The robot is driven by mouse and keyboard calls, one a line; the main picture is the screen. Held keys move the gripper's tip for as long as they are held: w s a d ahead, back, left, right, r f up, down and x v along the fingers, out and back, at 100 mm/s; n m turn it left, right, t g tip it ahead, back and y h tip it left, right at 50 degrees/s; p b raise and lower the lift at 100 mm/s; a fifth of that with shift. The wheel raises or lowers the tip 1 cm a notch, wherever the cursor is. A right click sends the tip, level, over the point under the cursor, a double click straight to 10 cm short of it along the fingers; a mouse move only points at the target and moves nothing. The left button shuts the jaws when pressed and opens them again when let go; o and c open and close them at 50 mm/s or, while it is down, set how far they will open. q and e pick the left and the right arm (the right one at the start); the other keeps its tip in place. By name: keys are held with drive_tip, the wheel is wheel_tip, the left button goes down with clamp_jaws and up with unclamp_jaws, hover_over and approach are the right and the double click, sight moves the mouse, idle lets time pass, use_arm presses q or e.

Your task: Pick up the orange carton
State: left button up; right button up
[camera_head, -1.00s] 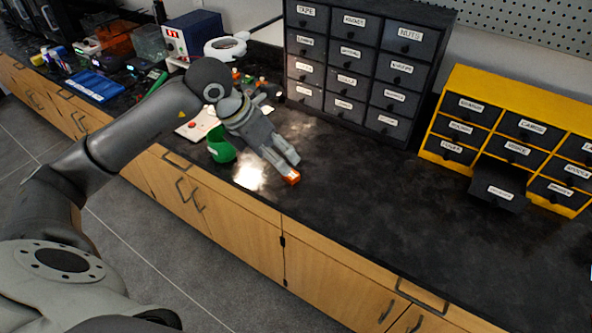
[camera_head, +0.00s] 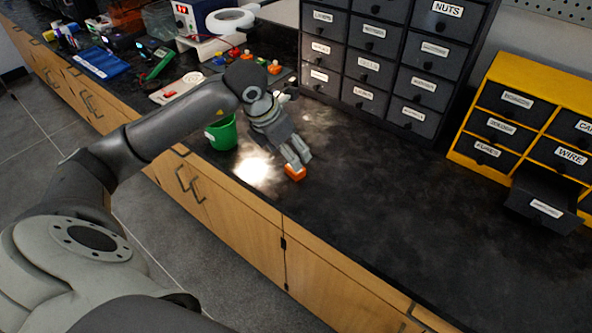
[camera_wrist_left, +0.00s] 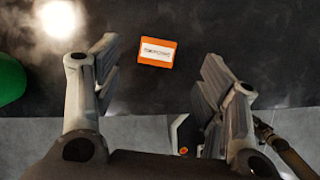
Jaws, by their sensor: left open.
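The orange carton (camera_head: 294,173) is a small orange box on the black countertop, close to its front edge. In the left wrist view the carton (camera_wrist_left: 157,52) shows a white label and lies ahead of the two fingers, a little beyond the fingertips and between their lines. My left gripper (camera_head: 298,160) points down at the carton from above. In the left wrist view the left gripper (camera_wrist_left: 158,78) has its fingers wide apart with nothing between them. The fingertips partly hide the carton in the head view. My right gripper is not in view.
A green cup (camera_head: 222,133) stands left of the gripper. A dark drawer cabinet (camera_head: 378,70) stands behind. A yellow drawer unit (camera_head: 548,90) with one drawer pulled out (camera_head: 543,200) is at the right. The countertop (camera_head: 400,220) right of the carton is clear.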

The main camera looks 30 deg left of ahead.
use_arm(q)
drive_tip(key=shift+p+x, duration=0.4)
drive_tip(key=shift+x, duration=3.15)
drive_tip(key=shift+s+a, duration=0.15)
drive_tip(key=shift+s, duration=0.05)
drive_tip(key=c, duration=0.9)
